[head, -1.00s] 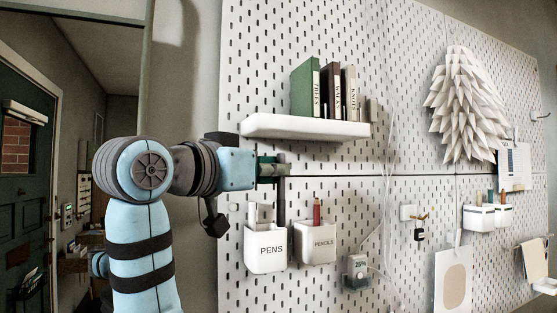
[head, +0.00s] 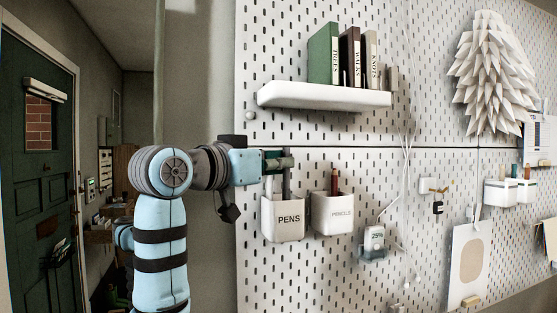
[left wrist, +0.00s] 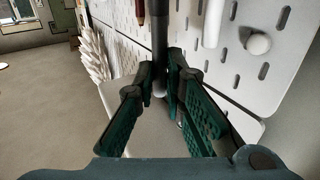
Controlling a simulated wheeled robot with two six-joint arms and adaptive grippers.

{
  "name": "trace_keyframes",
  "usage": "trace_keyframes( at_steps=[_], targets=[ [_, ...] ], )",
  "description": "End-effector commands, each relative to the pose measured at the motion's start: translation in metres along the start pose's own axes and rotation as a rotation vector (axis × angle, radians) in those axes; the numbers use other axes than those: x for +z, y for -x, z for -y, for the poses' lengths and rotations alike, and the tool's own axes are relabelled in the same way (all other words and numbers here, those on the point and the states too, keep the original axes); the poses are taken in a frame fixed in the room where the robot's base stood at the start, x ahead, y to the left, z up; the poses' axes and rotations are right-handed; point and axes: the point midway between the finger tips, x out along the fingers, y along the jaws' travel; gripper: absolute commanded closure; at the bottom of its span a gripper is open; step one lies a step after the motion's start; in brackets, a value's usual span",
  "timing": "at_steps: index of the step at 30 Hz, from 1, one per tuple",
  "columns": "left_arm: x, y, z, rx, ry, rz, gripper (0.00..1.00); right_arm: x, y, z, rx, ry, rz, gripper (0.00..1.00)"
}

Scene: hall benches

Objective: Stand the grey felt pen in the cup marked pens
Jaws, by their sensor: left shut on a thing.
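My left gripper (head: 280,163) is shut on the grey felt pen (head: 287,185), which hangs upright below it. The white cup marked PENS (head: 283,227) hangs on the pegboard just below the gripper. The pen's lower end is hidden behind the cup's front rim; I cannot tell how deep it reaches. A white pen (head: 269,185) stands in the same cup, left of the grey one. In the left wrist view the dark pen (left wrist: 160,45) runs between the fingertips. My right gripper is not in view.
The cup marked PENCILS (head: 333,217) hangs close to the right, holding a brown pencil (head: 335,181). A white shelf (head: 325,98) with books is above the gripper. A small device reading 25% (head: 374,240) and hanging cables (head: 408,180) are further right.

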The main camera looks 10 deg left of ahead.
Motion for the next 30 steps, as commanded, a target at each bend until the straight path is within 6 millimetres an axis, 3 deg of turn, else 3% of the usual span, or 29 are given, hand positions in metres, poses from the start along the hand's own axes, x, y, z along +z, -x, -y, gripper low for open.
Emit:
trace_keyframes(
  at_steps=[12,13,17,26,30],
  targets=[
    [0.006,0.000,0.000,0.000,0.000,0.000,1.00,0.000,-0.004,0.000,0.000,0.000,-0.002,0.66],
    [0.006,0.000,0.000,0.000,0.000,0.000,0.85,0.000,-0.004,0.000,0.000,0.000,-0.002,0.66],
    [0.006,0.000,0.000,0.000,0.000,0.000,0.66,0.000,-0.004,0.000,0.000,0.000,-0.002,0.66],
    [0.006,0.002,0.000,0.000,0.000,0.000,0.66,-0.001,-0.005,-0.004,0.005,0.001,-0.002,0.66],
    [0.005,0.021,0.001,-0.003,-0.001,-0.003,0.66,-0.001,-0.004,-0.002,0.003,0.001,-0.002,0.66]
  ],
)
